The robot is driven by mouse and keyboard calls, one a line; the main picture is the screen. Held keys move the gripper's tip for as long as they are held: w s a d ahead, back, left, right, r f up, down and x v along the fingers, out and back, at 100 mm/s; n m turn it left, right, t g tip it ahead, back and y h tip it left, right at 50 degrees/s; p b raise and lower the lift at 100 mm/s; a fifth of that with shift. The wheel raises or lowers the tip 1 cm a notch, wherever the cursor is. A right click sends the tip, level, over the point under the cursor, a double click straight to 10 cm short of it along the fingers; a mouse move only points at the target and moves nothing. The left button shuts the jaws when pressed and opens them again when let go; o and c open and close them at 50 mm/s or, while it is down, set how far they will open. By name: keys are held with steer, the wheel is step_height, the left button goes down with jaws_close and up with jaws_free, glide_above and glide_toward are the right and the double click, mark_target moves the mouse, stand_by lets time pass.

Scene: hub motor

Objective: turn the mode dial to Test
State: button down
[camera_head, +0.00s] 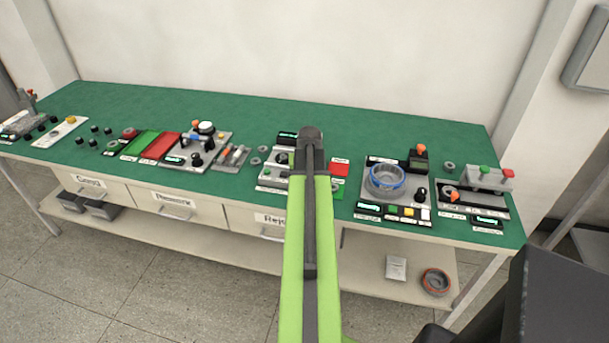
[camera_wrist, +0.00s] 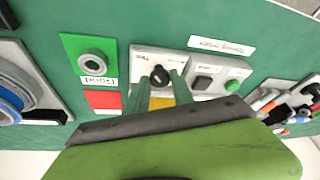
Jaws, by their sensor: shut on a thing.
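The mode dial (camera_wrist: 160,75) is a small round black knob on a light grey panel (camera_wrist: 146,59) in the wrist view. Small lettering is printed on the panel near the dial; I cannot read it surely, nor tell the dial's exact setting. My gripper (camera_wrist: 161,82) has one finger on each side of the dial and is shut on it. A yellow patch shows between the fingers, nearer the palm. In the head view my green and black arm covers the dial and the gripper tips; part of the grey panel (camera_head: 273,172) shows to its left.
Left are a green plate with a grey ring (camera_wrist: 94,58) and a red plate (camera_wrist: 103,100). The green bench top (camera_head: 370,135) is clear behind the panels.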

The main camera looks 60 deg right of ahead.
steer(key=shift+w+d, duration=0.1)
steer(key=shift+w, duration=0.05)
steer(key=c, duration=1.1)
jaws_free()
steer(key=p+v, duration=1.6)
steer(key=v, duration=0.1)
steer(key=shift+r, duration=0.15)
